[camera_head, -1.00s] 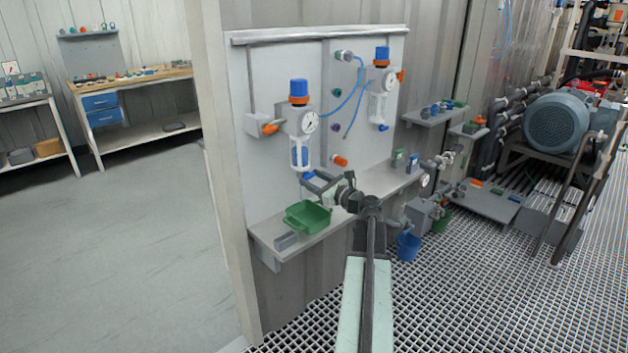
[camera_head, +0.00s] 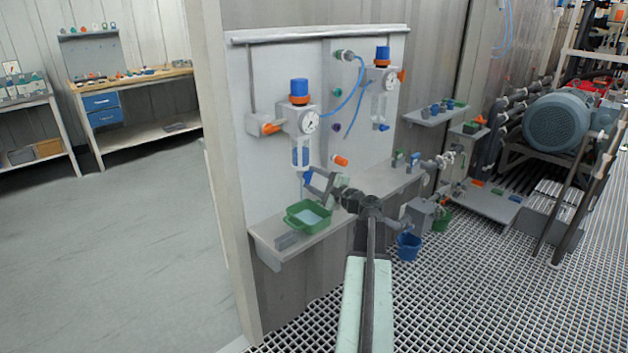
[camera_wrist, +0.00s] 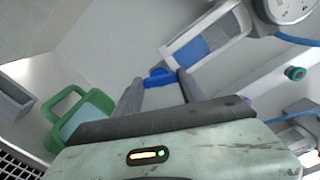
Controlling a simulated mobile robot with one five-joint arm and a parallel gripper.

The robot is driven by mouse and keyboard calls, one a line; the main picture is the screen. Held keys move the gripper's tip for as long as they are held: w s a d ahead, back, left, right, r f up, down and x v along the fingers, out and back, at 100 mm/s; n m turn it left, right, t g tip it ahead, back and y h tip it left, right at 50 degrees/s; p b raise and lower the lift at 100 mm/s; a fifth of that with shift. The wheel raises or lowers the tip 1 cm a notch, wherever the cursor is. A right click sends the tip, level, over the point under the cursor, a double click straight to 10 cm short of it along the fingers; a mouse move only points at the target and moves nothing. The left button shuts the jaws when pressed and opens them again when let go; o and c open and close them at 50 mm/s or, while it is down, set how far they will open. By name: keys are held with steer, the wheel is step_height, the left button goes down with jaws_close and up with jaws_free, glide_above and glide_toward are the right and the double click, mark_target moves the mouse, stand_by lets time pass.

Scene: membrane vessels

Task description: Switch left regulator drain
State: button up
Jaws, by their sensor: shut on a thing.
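The left regulator (camera_head: 300,122) has a blue knob, an orange ring, a round gauge and a clear bowl with blue liquid (camera_wrist: 194,52) low in it. Its blue drain (camera_head: 307,178) sits below the bowl. My gripper (camera_head: 309,179) is at the drain from the front right. In the wrist view the blue drain (camera_wrist: 160,77) lies between the two dark fingers, and the gripper is shut on it. The green tray (camera_head: 294,221) stands on the shelf below and holds pale blue liquid; it also shows in the wrist view (camera_wrist: 98,101).
A second regulator (camera_head: 382,78) hangs to the right, joined by a blue hose. A wall post (camera_head: 222,170) edges the panel at left. Grated floor lies below.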

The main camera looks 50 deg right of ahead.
steer(key=shift+n, duration=1.6)
steer(key=o, duration=1.4)
steer(key=shift+c, duration=0.2)
steer(key=s, duration=0.8)
steer(key=shift+a, duration=0.3)
